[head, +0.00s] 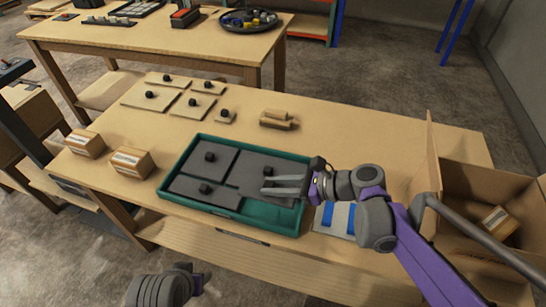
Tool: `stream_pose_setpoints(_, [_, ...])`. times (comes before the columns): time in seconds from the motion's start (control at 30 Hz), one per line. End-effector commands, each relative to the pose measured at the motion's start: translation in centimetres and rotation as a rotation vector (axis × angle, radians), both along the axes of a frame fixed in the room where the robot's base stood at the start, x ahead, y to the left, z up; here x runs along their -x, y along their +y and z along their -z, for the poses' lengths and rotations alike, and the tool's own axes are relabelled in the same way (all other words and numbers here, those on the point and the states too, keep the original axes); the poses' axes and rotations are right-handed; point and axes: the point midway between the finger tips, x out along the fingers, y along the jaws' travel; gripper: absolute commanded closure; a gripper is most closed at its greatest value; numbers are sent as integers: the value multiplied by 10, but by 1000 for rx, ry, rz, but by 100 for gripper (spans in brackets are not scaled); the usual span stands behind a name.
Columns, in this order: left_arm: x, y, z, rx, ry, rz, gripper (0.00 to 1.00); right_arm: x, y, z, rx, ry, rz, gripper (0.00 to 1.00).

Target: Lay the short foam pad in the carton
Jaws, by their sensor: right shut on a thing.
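A teal tray (166,190) on the table holds dark grey foam pads with black knobs: one at the back left (225,157), one at the front left (222,196) and one at the right (255,166). I cannot tell for sure which is the short one.
Two labelled boxes (131,162) stand left of the tray. A blue-and-white item (326,215) lies beside the tray under my right arm. The table's back right is clear.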

Motion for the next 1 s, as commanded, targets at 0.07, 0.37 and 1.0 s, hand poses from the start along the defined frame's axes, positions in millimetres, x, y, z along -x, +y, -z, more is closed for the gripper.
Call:
stream_pose_setpoints(0.07, [0,0,-1,0,0,0,50,0,0,-5,0,1,1,100])
stream_pose_setpoints(0.37, [-5,0,-40,0,-13,0,50,-51,-46,-3,-1,-4,324,100])
stream_pose_setpoints(1.0, [-19,0,-100,0,-40,0,50,-119,-168,-27,0,-1,961,100])
